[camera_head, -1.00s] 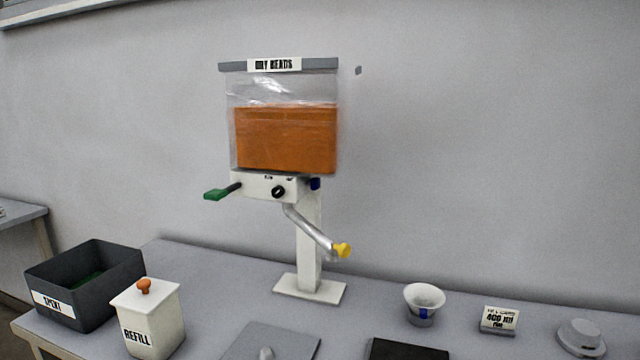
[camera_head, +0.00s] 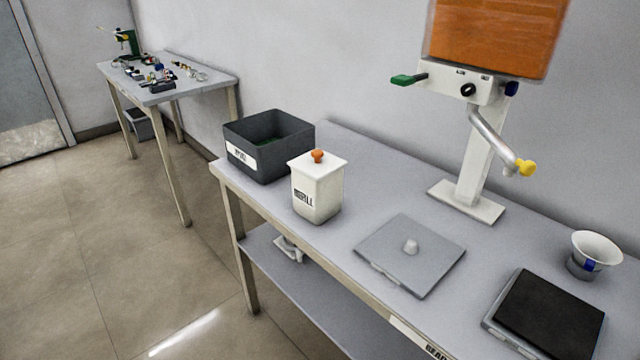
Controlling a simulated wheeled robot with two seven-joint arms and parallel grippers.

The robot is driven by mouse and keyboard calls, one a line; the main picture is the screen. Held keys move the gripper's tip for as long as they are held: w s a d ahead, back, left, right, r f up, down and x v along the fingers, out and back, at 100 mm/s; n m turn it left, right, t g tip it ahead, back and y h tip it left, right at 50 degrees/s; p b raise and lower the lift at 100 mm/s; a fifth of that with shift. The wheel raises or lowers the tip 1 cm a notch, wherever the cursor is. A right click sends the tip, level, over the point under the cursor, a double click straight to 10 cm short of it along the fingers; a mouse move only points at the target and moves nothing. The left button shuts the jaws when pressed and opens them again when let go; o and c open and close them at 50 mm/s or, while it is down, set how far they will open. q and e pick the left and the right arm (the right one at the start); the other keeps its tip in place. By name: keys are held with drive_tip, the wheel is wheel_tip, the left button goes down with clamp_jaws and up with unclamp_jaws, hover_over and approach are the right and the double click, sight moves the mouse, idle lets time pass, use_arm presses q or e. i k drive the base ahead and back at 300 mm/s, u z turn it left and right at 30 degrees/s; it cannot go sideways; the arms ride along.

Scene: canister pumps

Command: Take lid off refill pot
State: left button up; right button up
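The refill pot (camera_head: 316,198) is a white square pot with a dark label on its front. It stands near the front edge of the table, in the middle of the head view. Its white lid (camera_head: 333,164) sits on top, with an orange knob (camera_head: 317,156) at the centre. Neither of my grippers is in view.
A dark labelled bin (camera_head: 268,170) stands behind and left of the pot. A grey plate with a knob (camera_head: 385,259) lies to the right. Further right are the dispenser stand (camera_head: 478,165), a black-topped scale (camera_head: 550,312) and a white cup (camera_head: 596,250). A cluttered second table (camera_head: 170,92) is far left.

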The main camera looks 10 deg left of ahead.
sight(317, 164)
drive_tip(key=u, duration=1.95)
drive_tip(key=i, duration=1.45)
drive_tip(key=z, duration=1.6)
